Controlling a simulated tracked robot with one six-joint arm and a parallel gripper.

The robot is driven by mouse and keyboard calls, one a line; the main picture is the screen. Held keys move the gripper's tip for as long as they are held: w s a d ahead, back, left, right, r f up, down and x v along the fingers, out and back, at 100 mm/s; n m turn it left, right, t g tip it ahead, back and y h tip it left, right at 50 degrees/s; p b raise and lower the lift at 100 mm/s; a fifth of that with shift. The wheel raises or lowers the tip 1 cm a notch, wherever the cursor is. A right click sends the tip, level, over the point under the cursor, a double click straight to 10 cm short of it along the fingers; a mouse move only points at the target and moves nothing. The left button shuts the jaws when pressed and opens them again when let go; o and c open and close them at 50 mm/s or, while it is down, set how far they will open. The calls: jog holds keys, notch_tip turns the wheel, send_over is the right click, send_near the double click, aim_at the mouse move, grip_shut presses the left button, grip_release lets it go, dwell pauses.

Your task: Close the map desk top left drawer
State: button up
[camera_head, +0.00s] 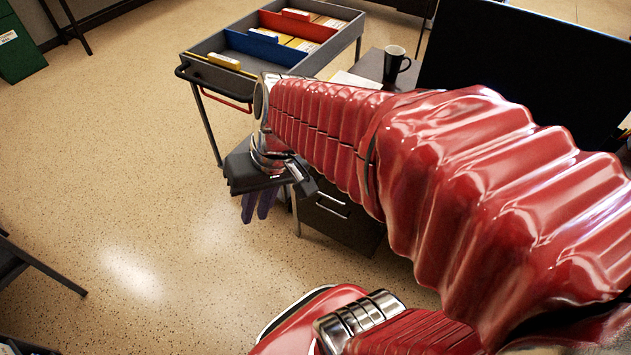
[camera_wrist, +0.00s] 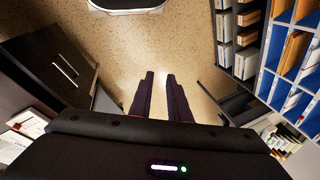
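My gripper (camera_head: 258,208) hangs over the floor at the left side of the desk, with its dark purple fingers pointing down. The wrist view shows its two fingers (camera_wrist: 160,76) apart, with only floor between them. A dark drawer unit (camera_head: 345,226) with bar handles stands under the desk, to the right of my gripper and partly behind my red arm. In the wrist view, a dark drawer front (camera_wrist: 52,62) with two bar handles is at the left, apart from the fingers. My arm hides much of the desk, and I cannot tell which drawer is pulled out.
A grey trolley (camera_head: 200,66) with red and blue dividers stands behind my gripper. A black mug (camera_head: 395,66) and a large black screen (camera_head: 520,75) are at the desk. Blue pigeonholes (camera_wrist: 288,62) are right in the wrist view. Open floor (camera_head: 110,170) lies left.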

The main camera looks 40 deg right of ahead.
jog(key=w+d+f+m+y, duration=0.4)
jog(key=w+f+m+y, duration=0.15)
jog(key=f, duration=0.35)
jog(key=m+t+h, duration=0.8)
jog(key=m+t, duration=0.6)
jog(key=m, duration=0.3)
send_near(326, 196)
jog(key=s, duration=0.3)
jog(key=shift+s+d+r+n, duration=0.15)
jog(key=shift+s+r+n, duration=0.1)
jog(key=shift+r, duration=0.15)
jog(key=shift+w, duration=0.25)
jog(key=shift+w+f, duration=0.5)
jog(key=shift+w, duration=1.7)
jog(key=shift+w+f, duration=0.5)
jog(key=shift+w, duration=1.7)
jog(key=shift+w+f, duration=0.45)
jog(key=shift+w, duration=1.75)
jog(key=shift+c, duration=0.3)
